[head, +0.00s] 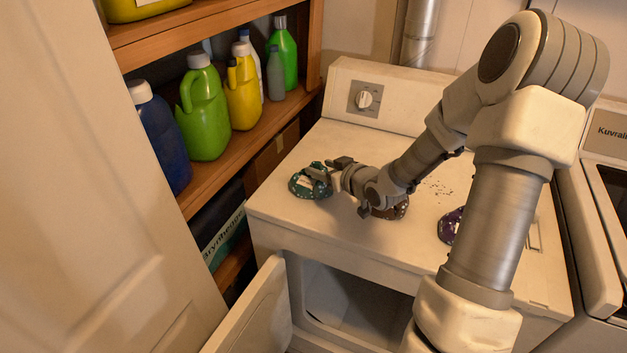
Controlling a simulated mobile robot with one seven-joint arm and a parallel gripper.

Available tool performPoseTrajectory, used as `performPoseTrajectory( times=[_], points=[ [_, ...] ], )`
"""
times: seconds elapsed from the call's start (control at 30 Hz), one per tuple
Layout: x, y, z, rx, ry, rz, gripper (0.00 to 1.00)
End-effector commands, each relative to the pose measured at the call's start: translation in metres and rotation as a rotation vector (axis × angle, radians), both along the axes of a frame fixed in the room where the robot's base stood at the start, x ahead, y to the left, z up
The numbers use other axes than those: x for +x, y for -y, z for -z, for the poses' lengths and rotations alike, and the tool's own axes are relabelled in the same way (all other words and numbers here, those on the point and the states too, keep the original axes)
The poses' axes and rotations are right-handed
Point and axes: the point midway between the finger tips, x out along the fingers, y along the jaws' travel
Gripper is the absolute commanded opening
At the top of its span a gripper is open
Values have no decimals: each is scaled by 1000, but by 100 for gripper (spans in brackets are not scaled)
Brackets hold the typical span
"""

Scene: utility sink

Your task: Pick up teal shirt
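The teal shirt (309,183) is a small crumpled patterned bundle on the left part of the white dryer's top (300,222). My gripper (318,172) is at the shirt, reaching in from the right, with its fingers over or against it. The fingers are small and partly overlap the shirt, so I cannot tell whether they are open or closed on it. The shirt appears to rest on the dryer top.
A brown bundle (393,211) lies partly hidden under my wrist. A purple bundle (449,227) is partly hidden behind my arm. The dryer door (258,318) hangs open below. A wooden shelf (262,128) with several bottles stands left; another appliance (608,190) stands right.

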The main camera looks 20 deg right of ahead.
Motion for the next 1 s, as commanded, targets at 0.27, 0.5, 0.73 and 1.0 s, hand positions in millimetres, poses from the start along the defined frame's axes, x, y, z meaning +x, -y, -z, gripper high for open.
performPoseTrajectory(
  times=[0.27, 0.5, 0.73, 1.0],
  points=[
    [0, 0, 0, 0, 0, 0, 6],
    [0, 0, 0, 0, 1, 0, 0],
    [0, 0, -1, 0, 1, 0, 0],
    [0, 0, -24, -3, 4, -1, 0]
  ],
)
